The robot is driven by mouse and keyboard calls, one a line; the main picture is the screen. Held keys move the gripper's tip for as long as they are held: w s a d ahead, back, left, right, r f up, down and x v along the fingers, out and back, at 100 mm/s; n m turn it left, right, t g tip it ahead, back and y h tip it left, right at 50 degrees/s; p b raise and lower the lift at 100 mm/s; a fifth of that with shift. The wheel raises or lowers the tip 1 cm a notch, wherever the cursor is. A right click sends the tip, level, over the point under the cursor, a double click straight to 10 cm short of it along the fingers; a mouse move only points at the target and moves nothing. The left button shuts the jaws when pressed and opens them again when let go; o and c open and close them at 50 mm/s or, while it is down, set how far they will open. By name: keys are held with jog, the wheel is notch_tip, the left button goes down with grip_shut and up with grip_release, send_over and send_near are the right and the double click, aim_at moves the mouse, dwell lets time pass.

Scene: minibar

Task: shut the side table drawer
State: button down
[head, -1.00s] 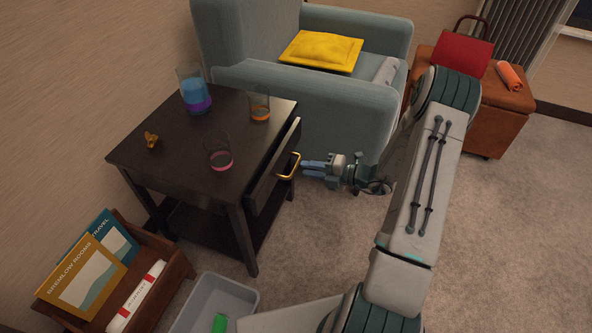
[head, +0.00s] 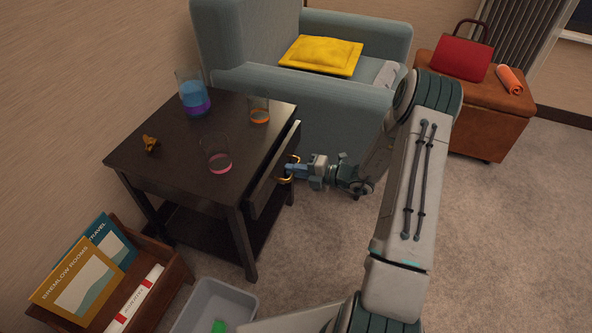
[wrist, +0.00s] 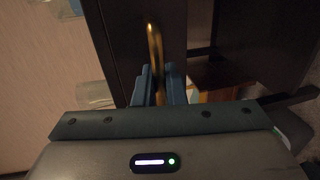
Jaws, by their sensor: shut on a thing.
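The dark side table (head: 155,120) stands beside the armchair. Its drawer (head: 270,178) is on the right side and sticks out a little from the table body. The gold drawer handle (head: 283,180) is on the drawer front. My gripper (head: 290,172) is at the handle, with its fingers shut on it. In the wrist view the gold handle (wrist: 155,50) runs upright between my two blue fingers (wrist: 158,88), against the dark drawer front (wrist: 125,40). Part of the handle is hidden by the fingers.
Several glasses, one a blue and purple tumbler (head: 193,95), and a small gold figure (head: 151,143) stand on the tabletop. A grey bin (head: 235,290) and a wooden book crate (head: 165,290) are on the floor in front. The armchair (head: 335,115) is close behind the drawer.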

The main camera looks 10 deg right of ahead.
aim_at(281, 167)
jog(key=shift+r+p+x, duration=0.2)
jog(key=shift+p+x, duration=0.1)
jog(key=shift+x, duration=0.75)
jog(key=shift+r+p+x, duration=0.2)
jog(key=shift+p+x, duration=0.05)
jog(key=shift+x, duration=0.8)
jog(key=c, duration=1.7)
grip_release()
jog(key=shift+a, duration=0.3)
jog(key=shift+s+d+r, duration=0.15)
jog(key=shift+s+d, duration=0.05)
jog(key=shift+d, duration=0.45)
jog(key=p+v, duration=0.3)
jog(key=v, duration=0.9)
jog(key=shift+s+d+p, duration=0.25)
jog(key=shift+p, duration=0.1)
